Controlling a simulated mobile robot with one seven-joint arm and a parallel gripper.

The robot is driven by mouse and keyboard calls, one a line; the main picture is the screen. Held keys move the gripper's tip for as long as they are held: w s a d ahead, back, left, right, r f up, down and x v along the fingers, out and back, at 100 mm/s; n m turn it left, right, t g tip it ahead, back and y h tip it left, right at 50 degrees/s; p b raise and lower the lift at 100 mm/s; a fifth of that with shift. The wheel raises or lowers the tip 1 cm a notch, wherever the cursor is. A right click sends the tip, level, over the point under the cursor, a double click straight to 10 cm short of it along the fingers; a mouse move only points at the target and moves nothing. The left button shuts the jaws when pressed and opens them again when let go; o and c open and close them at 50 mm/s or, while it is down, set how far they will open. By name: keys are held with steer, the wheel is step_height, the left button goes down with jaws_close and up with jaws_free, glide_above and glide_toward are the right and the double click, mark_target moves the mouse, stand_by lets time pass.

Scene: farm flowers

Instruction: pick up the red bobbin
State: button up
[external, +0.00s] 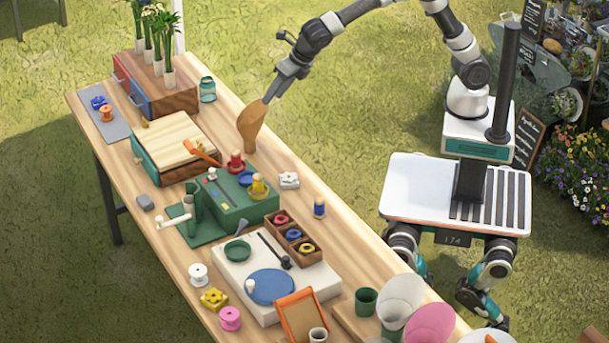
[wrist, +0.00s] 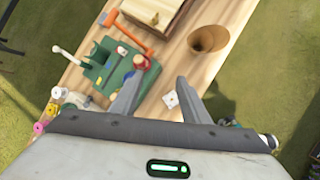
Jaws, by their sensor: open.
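The red bobbin (external: 236,163) stands upright at the far edge of the green box (external: 238,205) in the external view. In the wrist view the red bobbin (wrist: 140,62) shows just beyond the left fingertip. My gripper (external: 270,97) is in the air above the table's far edge, right of and above the bobbin, by the brown cone. In the wrist view my gripper (wrist: 157,82) has its two fingers spread apart with nothing between them. It is apart from the bobbin.
The brown cone (external: 251,126) stands close to my gripper. A yellow bobbin (external: 258,187) and blue spool (external: 246,178) sit near the red one. An orange-handled tool (external: 203,152) lies beside it. A wooden box (external: 175,146) is left, a white block (external: 289,180) right.

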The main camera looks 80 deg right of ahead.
steer(key=w+a+f+n, duration=0.2)
steer(key=a+f+n, duration=0.2)
steer(key=a, duration=0.2)
glide_above(238, 152)
steer(key=s, duration=0.3)
steer(key=shift+n, duration=0.3)
step_height(238, 152, down, 10)
steer(key=shift+w+d+f+p, duration=0.1)
steer(key=shift+d+p, duration=0.05)
steer(key=shift+p, duration=0.3)
steer(key=shift+x, duration=2.8)
steer(key=c, duration=1)
